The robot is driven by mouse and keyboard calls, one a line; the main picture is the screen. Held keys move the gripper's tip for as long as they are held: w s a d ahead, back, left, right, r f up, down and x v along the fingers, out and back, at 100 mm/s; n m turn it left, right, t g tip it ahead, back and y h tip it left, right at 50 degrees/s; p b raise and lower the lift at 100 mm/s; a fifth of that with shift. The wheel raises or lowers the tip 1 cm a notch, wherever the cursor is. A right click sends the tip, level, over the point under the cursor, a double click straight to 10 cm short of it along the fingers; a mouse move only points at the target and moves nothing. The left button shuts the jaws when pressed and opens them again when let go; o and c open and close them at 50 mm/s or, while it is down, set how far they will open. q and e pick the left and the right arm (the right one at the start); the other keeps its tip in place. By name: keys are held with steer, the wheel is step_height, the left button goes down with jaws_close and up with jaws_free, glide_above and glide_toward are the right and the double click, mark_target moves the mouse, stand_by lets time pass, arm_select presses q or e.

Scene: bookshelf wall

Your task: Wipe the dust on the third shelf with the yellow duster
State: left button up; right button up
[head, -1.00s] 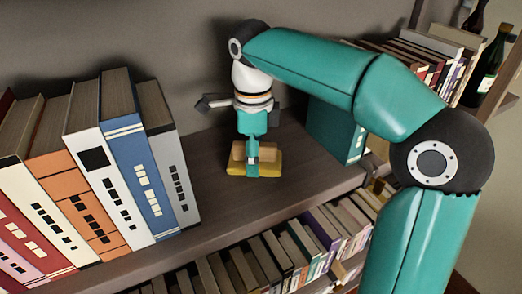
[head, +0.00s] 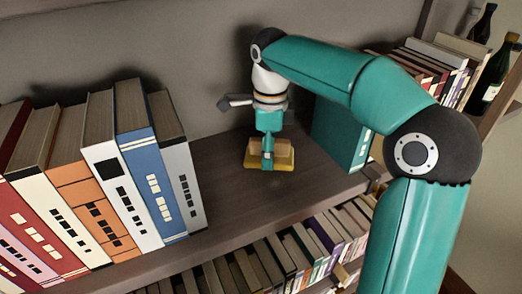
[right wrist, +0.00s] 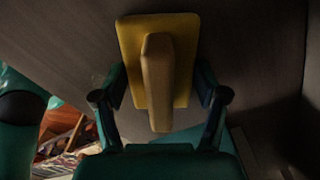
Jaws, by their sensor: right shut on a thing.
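The yellow duster (head: 287,164), a flat yellow pad with a tan handle, is on the shelf board (head: 222,172) between the books and a teal box file. It looks level; I cannot tell for certain that it touches the wood. My right gripper (head: 268,152) points down and is shut on the handle. In the right wrist view the duster (right wrist: 135,50) fills the space between the fingers (right wrist: 160,95), its handle (right wrist: 157,75) along the middle. No dust can be made out on the board. My left gripper is not in view.
Several upright books (head: 150,160) stand left of the duster. The teal box file (head: 342,132) stands close on its right. A back wall (head: 200,60) closes the shelf. More books (head: 270,262) fill the shelf below; bottles (head: 497,75) stand at far right.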

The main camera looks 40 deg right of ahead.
mark_target(285, 143)
steer(key=shift+s+d+p, duration=0.25)
steer(key=shift+s+d, duration=0.05)
steer(key=shift+d, duration=0.7)
steer(key=shift+s+d+p, duration=0.2)
steer(key=shift+s+d, duration=0.1)
steer(key=shift+d, duration=0.65)
steer(key=shift+r, duration=0.2)
step_height(285, 143, up, 6)
steer(key=p, duration=0.6)
steer(key=shift+f, duration=0.1)
